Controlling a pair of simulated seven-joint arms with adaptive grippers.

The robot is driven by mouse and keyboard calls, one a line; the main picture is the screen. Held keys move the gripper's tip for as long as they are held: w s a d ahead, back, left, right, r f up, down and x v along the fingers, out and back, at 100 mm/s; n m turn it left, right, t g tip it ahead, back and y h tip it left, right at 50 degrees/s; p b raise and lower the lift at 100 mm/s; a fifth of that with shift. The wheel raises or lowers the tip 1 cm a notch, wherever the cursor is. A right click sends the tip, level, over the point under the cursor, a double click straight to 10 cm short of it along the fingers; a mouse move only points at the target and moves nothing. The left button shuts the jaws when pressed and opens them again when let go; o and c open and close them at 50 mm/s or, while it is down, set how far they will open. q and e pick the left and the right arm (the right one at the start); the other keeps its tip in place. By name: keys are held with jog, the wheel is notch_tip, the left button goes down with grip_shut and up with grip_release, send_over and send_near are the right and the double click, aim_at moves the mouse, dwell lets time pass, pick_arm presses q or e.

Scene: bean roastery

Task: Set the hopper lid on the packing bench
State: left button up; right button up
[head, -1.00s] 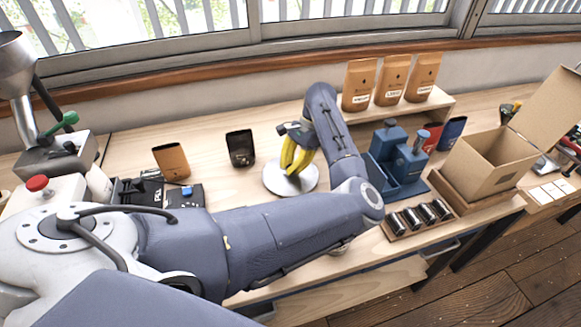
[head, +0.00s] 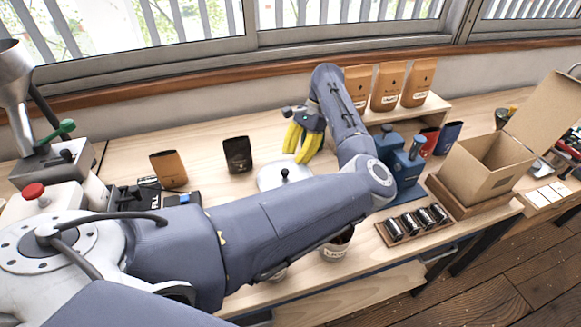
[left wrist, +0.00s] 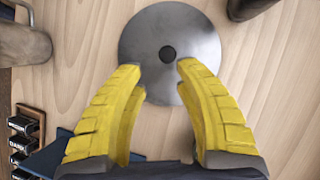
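The hopper lid (head: 271,180) is a round silvery disc with a small black knob, lying flat on the packing bench (head: 211,152). In the left wrist view the lid (left wrist: 205,48) lies below the fingers with its knob just beyond and between the fingertips. My left gripper (head: 301,158) has yellow fingers that are spread apart and empty, raised above the lid and apart from it. The open fingers also show in the left wrist view (left wrist: 160,68). My left arm covers the lid's front edge in the head view. My right gripper is not in view.
An orange pouch (head: 168,169) and a black pouch (head: 238,155) stand left of the lid. Bare wood lies behind the lid.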

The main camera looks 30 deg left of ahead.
pick_arm(q)
jog(key=shift+v, duration=2.55)
jog(key=shift+a, duration=0.15)
